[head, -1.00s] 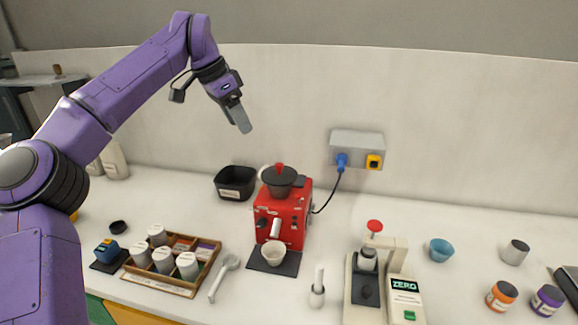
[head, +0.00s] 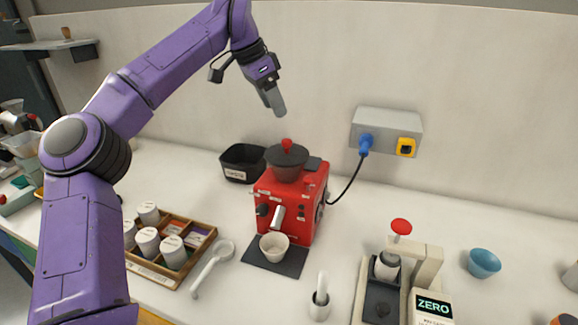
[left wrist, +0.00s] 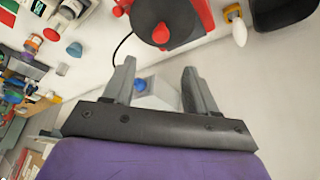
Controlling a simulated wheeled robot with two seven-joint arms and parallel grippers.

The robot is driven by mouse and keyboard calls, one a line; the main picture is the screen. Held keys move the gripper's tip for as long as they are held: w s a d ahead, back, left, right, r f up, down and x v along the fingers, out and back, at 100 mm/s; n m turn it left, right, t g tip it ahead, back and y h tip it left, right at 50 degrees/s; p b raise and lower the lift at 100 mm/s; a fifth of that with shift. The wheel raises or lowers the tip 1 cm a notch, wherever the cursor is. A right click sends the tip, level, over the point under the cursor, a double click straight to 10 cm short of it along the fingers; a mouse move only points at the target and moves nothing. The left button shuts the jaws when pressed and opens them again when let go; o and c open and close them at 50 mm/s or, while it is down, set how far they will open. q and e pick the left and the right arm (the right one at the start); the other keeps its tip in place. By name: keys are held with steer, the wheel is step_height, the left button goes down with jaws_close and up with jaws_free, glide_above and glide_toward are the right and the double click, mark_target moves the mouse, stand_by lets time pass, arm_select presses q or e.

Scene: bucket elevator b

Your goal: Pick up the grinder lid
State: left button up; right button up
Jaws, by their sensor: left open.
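The grinder lid (head: 288,155) is a dark grey round cap with a red knob. It sits on top of the red grinder (head: 290,205) in the head view. In the left wrist view the lid (left wrist: 178,18) is at the top middle, with its red knob beside the grinder's red body. My left gripper (head: 275,103) is high above the grinder, apart from the lid. Its two fingers (left wrist: 158,78) are spread with nothing held between them. My right gripper is not in view.
A white cup (head: 273,247) stands on a dark mat before the grinder. A black bin (head: 243,164) is behind it to the left. A wooden tray (head: 205,236) of white canisters is at left. A grey socket box (head: 385,132) with a blue plug hangs on the wall.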

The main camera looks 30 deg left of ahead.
mark_target(287, 140)
arm_select(q)
steer(key=x, duration=0.5)
steer(key=shift+f+p, duration=0.25)
steer(key=shift+p, duration=0.15)
steer(key=x, duration=0.2)
steer(key=p+x, duration=0.1)
steer(key=x, duration=0.1)
steer(key=p+x, duration=0.1)
steer(key=shift+s+a+f, duration=0.1)
steer(key=shift+s+f, duration=0.05)
steer(key=shift+f, duration=0.5)
jaws_close()
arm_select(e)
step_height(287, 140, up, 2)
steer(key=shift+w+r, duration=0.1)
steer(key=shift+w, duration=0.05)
